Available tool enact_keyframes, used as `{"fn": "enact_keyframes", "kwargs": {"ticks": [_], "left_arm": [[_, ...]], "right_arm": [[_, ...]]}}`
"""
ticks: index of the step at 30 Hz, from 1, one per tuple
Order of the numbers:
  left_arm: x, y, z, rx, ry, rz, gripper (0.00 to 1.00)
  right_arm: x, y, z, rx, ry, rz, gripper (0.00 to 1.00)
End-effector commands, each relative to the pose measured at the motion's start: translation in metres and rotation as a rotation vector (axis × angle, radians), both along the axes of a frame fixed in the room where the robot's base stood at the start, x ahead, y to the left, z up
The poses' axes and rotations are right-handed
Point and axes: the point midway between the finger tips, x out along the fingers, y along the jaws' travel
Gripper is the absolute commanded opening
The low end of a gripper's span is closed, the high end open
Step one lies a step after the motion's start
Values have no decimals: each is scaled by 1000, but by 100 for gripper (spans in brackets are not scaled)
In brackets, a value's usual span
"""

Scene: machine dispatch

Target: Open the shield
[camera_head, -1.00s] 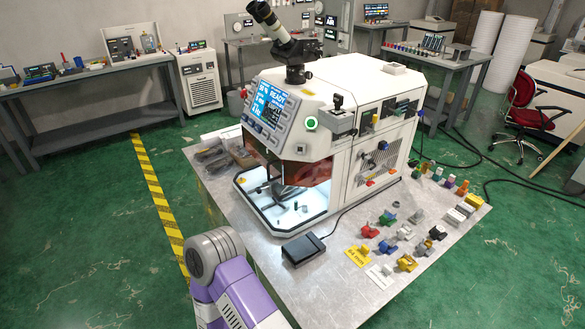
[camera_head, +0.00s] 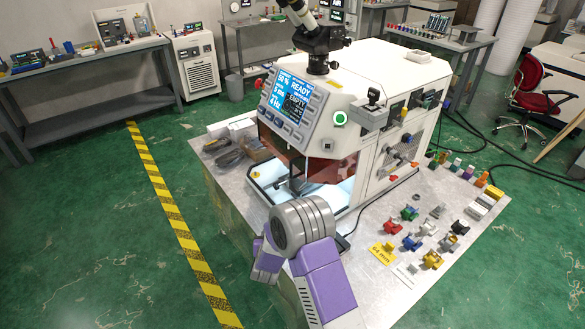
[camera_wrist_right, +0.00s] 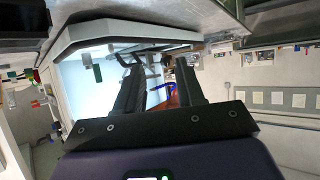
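The shield (camera_head: 321,170) is a reddish-brown translucent panel on the front of the white machine (camera_head: 385,75). It hangs across the upper part of the front opening, and the lit chamber floor (camera_head: 262,180) shows below it. My right arm reaches up from the bottom of the head view, its grey joint in front of the chamber. Its fingers cannot be made out there. In the right wrist view my right gripper (camera_wrist_right: 155,70) has two dark fingers spread apart, with nothing held. A reddish-brown patch shows between them; I cannot tell whether they touch it. My left gripper is not in view.
A metal table (camera_head: 375,245) carries the machine. Several coloured fixtures lie on its right side, with a yellow plate (camera_head: 382,252) near the front. A black pedal box is mostly hidden behind my arm. Dark cables (camera_head: 230,158) lie left of the machine.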

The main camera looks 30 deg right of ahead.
Motion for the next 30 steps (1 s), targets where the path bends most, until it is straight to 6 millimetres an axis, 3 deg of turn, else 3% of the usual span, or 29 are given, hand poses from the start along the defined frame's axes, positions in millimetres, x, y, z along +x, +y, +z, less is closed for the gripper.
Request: {"fn": "enact_keyframes", "kwargs": {"ticks": [1, 3, 6, 9, 21, 30], "left_arm": [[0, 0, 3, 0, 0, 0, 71], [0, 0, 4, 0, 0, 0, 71], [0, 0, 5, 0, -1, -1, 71], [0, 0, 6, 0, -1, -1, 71], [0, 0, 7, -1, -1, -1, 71], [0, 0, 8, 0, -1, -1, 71]], "right_arm": [[20, -16, 44, -80, -107, -70, 38], [33, -35, 92, -171, -216, -164, 38], [39, -52, 142, -258, -321, -272, 38], [39, -61, 166, -300, -370, -335, 38], [72, -107, 171, -311, -381, -353, 38], [84, -121, 171, -309, -379, -349, 38]]}}
